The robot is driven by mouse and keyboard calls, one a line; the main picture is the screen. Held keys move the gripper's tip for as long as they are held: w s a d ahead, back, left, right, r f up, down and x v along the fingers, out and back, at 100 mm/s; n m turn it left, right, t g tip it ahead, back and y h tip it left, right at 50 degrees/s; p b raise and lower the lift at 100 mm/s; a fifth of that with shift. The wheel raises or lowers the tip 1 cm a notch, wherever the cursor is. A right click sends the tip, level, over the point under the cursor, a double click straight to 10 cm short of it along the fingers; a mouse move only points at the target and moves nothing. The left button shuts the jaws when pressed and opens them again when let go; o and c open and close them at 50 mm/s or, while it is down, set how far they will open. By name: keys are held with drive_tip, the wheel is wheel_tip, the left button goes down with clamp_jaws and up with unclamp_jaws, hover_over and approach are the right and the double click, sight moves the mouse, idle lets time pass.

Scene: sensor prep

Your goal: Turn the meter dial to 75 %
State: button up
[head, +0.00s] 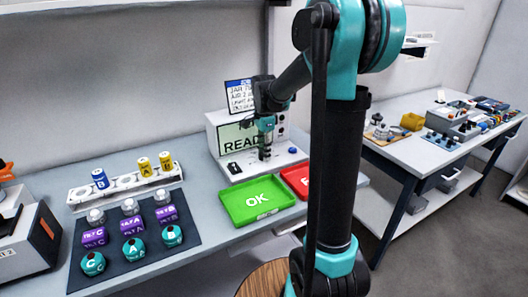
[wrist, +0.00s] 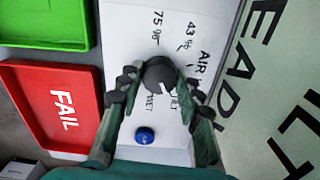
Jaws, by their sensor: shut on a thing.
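The meter (head: 218,121) is a white unit on the bench with a display reading "READ…". Its dark round dial (wrist: 159,73) stands on the white panel in the wrist view, with a light mark toward its lower right. Labels "75 %" (wrist: 157,27) and "43 %" (wrist: 187,35) are printed above the dial in that view; "AIR", "WET" and "TILT" are around it. My gripper (wrist: 159,82) has a finger on either side of the dial and is shut on it. In the head view my gripper (head: 265,143) is over the meter's front, and the dial is hard to make out.
A green OK tray (head: 240,215) and a red FAIL tray (wrist: 30,100) lie close in front of the meter. A blue button (wrist: 145,136) is beside the dial. A rack (head: 125,187) and a dark mat (head: 110,218) with several jars are at left.

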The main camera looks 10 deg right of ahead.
drive_tip(key=n, duration=0.4)
drive_tip(key=shift+n, duration=0.4)
drive_tip(key=n, duration=0.3)
drive_tip(key=shift+n, duration=0.3)
drive_tip(key=n, duration=1.2)
drive_tip(key=shift+n, duration=0.3)
drive_tip(key=n, duration=0.3)
drive_tip(key=shift+n, duration=0.4)
drive_tip(key=n, duration=0.4)
drive_tip(key=shift+n, duration=2.1)
